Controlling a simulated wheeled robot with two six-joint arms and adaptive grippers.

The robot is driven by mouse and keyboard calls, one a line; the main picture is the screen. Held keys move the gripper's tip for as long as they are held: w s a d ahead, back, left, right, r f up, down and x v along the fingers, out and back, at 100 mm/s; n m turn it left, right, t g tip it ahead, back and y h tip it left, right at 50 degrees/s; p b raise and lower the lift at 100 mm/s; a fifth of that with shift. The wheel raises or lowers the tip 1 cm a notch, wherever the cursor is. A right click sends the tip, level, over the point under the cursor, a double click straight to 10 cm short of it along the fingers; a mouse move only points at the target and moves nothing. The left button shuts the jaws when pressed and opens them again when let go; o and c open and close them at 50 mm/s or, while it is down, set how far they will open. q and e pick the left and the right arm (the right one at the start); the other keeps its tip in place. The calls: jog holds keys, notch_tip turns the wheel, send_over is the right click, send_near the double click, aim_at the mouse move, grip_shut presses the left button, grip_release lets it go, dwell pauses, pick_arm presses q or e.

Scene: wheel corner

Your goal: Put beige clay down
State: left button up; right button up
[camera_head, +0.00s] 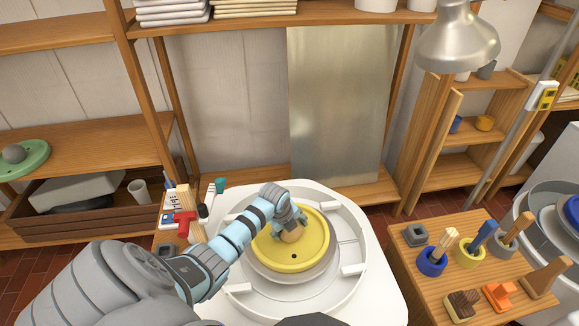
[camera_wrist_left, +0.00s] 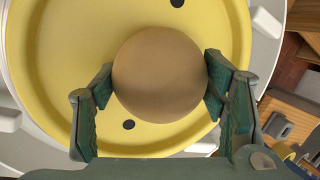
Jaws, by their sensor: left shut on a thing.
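The beige clay (camera_head: 291,235) is a round ball over the yellow disc (camera_head: 317,251) of the pottery wheel. My left gripper (camera_head: 291,226) is shut on it, with one finger pressed to each side. In the left wrist view the clay (camera_wrist_left: 160,77) sits between the two green fingers of my left gripper (camera_wrist_left: 160,90), and the yellow disc (camera_wrist_left: 60,75) lies behind it. I cannot tell whether the clay touches the disc. My right gripper is not in view.
A white splash pan (camera_head: 351,217) rings the wheel. A wooden table (camera_head: 407,273) with tool cups stands at the right. Brushes and a red tool (camera_head: 184,221) lie left of the wheel. A shelf with a green disc (camera_head: 22,160) is at the far left. A metal lamp (camera_head: 457,42) hangs at upper right.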

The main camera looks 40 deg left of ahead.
pick_arm(q)
jog(key=shift+r, duration=0.1)
jog(key=o, duration=1.5)
jog(key=shift+s, duration=0.1)
jog(key=o, duration=0.3)
jog(key=p+v, duration=0.6)
jog(key=v, duration=0.6)
